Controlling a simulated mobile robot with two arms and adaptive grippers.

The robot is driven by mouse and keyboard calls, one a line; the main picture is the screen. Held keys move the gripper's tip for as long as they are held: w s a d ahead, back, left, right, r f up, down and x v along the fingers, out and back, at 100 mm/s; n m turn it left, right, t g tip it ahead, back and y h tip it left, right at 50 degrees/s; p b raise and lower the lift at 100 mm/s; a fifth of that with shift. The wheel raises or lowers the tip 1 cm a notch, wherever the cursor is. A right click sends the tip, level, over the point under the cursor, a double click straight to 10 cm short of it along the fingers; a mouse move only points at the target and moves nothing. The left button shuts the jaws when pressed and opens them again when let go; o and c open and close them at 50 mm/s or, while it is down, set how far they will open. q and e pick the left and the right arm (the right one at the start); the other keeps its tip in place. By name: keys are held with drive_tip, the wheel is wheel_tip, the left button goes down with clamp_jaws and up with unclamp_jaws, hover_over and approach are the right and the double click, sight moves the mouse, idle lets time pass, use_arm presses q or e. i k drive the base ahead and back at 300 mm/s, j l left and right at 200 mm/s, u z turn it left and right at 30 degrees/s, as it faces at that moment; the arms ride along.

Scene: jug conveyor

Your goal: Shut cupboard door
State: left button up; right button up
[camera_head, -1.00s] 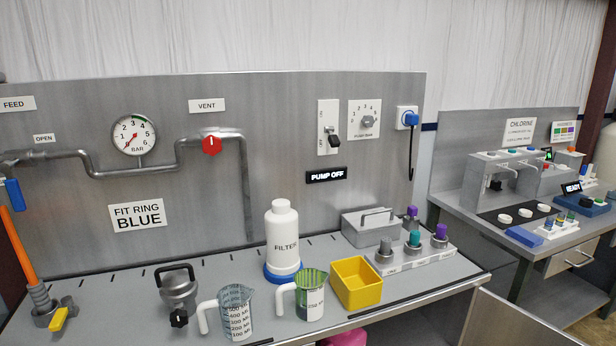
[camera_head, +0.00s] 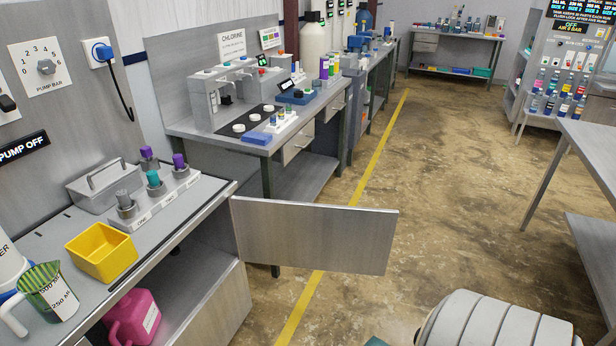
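The cupboard door (camera_head: 315,236) is a flat grey metal panel. It stands wide open, sticking out to the right from the right end of the bench over the floor. The open cupboard (camera_head: 205,290) is under the bench top, and a pink jug (camera_head: 133,318) stands inside it. Part of the cupboard's inside is hidden by the bench top and the picture edge.
The bench top (camera_head: 200,205) carries a yellow bin (camera_head: 102,251), a measuring jug (camera_head: 50,291) and a bottle rack (camera_head: 155,200). A second bench (camera_head: 240,138) stands behind the door. Open floor (camera_head: 440,200) lies to the door's right; a table (camera_head: 590,150) stands at far right.

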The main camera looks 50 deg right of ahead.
sight(320, 237)
drive_tip(key=l+u, duration=0.15)
drive_tip(key=l, duration=0.3)
drive_tip(key=l+u, duration=0.1)
drive_tip(key=l, duration=0.35)
drive_tip(key=k+l+u, duration=0.15)
drive_tip(key=l, duration=0.3)
drive_tip(key=l+u, duration=0.1)
drive_tip(key=l, duration=0.35)
drive_tip(key=l+u, duration=0.15)
drive_tip(key=l, duration=0.25)
drive_tip(key=k+l+u, duration=0.1)
drive_tip(key=l, duration=0.35)
drive_tip(key=k+l+u, duration=0.15)
drive_tip(key=l, duration=0.25)
drive_tip(key=k+l+u, duration=0.1)
drive_tip(key=l, duration=0.3)
drive_tip(key=k, duration=0.1)
